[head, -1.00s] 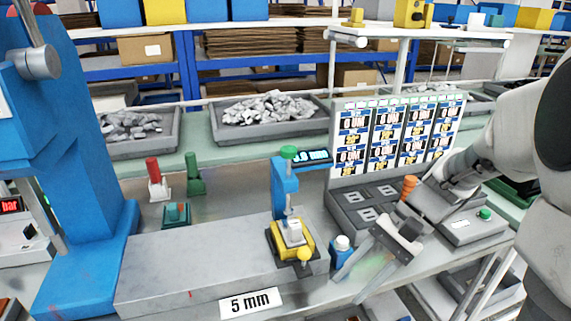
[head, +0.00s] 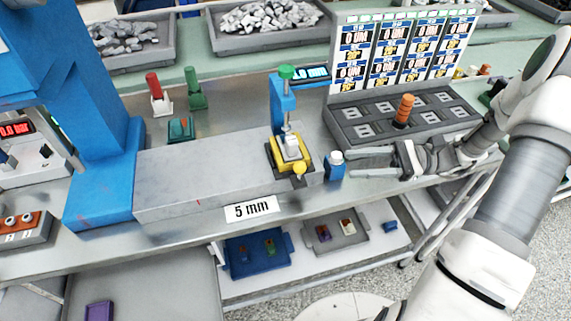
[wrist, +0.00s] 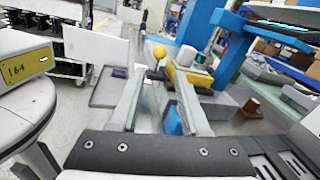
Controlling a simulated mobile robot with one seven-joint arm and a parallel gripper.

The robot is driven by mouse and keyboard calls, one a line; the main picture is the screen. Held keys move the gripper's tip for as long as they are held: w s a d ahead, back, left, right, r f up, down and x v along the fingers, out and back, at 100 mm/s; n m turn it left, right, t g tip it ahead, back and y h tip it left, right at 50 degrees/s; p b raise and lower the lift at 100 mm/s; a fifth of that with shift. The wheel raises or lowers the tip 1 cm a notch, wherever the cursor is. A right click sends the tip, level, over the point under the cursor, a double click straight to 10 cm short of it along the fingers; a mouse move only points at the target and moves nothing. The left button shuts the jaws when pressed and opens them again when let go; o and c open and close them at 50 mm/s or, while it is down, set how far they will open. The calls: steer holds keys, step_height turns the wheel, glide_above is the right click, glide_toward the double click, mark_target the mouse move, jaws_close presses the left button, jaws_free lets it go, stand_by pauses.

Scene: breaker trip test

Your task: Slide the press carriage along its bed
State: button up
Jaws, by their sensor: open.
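The press carriage (head: 277,152) is a yellow block with a pale piece on top and a round yellow knob (head: 299,168) at its front. It sits near the right end of the long grey bed (head: 200,172), under the blue press post (head: 277,105) with its green-topped plunger. My gripper (head: 341,165) is open and empty, right of the carriage, with its fingers pointing left. In the wrist view, the knob (wrist: 158,52) shows just beyond and between the fingertips (wrist: 161,72), apart from them. The yellow carriage (wrist: 193,78) is behind the right finger.
A small blue bottle with a white cap (head: 335,167) stands beside the bed's right end, close to my fingers. A grey socket tray (head: 370,125) holding an orange piece is behind my gripper. A large blue column (head: 105,170) stands at the bed's left end. The bed's top left of the carriage is clear.

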steer(key=s+a, duration=0.1)
steer(key=a, duration=1.4)
steer(key=shift+s+a+b, duration=0.2)
steer(key=shift+a+b, duration=0.1)
steer(key=shift+a, duration=0.1)
jaws_close()
stand_by(0.5)
